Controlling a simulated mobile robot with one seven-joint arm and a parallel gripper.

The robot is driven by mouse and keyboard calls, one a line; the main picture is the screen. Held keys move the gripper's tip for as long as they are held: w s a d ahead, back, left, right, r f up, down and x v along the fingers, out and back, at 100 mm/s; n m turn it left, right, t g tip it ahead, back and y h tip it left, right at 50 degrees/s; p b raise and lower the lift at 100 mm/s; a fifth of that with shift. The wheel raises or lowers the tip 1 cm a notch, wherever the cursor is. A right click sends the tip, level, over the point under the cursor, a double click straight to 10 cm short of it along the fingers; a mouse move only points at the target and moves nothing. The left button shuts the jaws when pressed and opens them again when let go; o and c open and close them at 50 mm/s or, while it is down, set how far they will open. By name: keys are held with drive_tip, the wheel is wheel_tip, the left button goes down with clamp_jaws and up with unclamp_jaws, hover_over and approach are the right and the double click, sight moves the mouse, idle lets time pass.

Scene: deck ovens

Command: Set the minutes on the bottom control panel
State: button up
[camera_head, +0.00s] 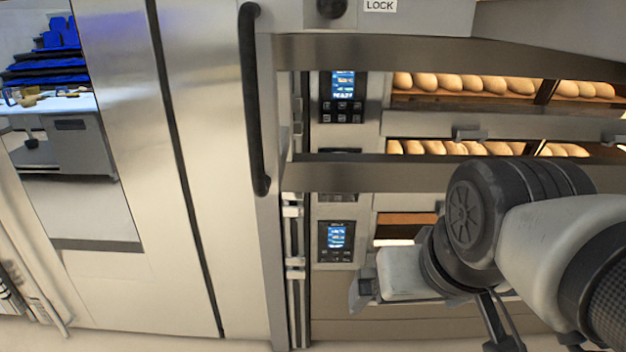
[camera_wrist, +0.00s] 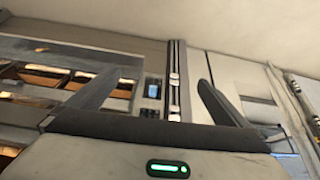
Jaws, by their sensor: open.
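The bottom control panel (camera_head: 336,242) is a dark plate with a lit blue screen above small buttons, left of the lowest oven deck in the head view. My gripper (camera_head: 361,291) is just below and to the right of this panel, apart from it, and partly hidden by my wrist. In the wrist view my gripper (camera_wrist: 153,92) has its two fingers wide apart with nothing between them. A lit control panel (camera_wrist: 152,90) shows beyond and between the fingers, in a picture that looks upside down. The minutes on the screen are too small to read.
An upper panel (camera_head: 342,97) stands above; a middle panel is mostly hidden behind the metal crossbar (camera_head: 380,176). Loaves (camera_head: 460,84) lie in the upper decks. A black handle (camera_head: 253,100) and a vertical rail (camera_head: 293,250) are left of the panels.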

clamp_jaws()
idle(0.5)
idle(1.2)
